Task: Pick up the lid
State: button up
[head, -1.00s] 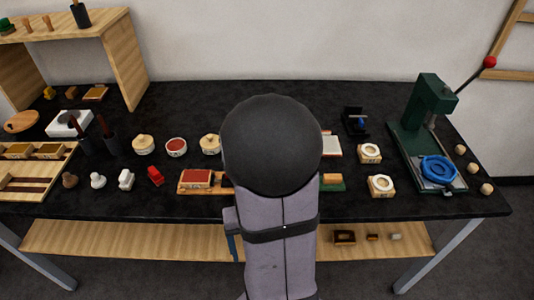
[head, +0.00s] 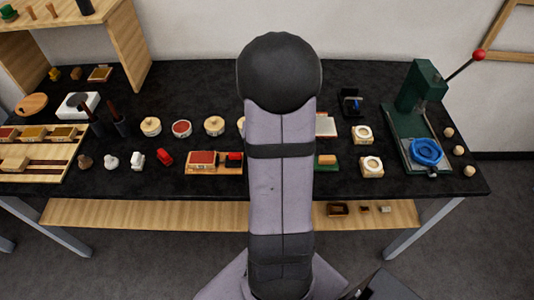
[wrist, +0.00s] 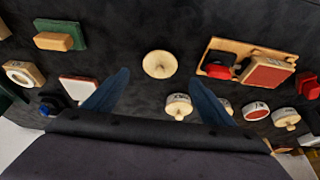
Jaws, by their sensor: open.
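A round cream lid (wrist: 160,64) with a small raised centre lies on the black table in the wrist view. My gripper (wrist: 158,92) has its two blue fingers wide apart, with nothing between them. The lid shows just ahead of the fingertips, roughly centred between them, and apart from both. In the head view my arm hides the lid and the gripper. A cream jar with a knobbed top (wrist: 178,107) stands near the right finger. An open jar with red contents (wrist: 256,110) stands farther right; it also shows in the head view (head: 182,128).
A wooden tray (wrist: 238,47) with a red pad and a red-and-black piece lies right of the lid. A green board (wrist: 75,34) with a wooden block and a white-topped pad (wrist: 78,88) lie left. Black tabletop around the lid is clear.

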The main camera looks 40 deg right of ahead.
jog(key=shift+x, duration=1.55)
jog(key=shift+b+x, duration=0.4)
jog(key=shift+x, duration=1.5)
jog(key=c, duration=1.1)
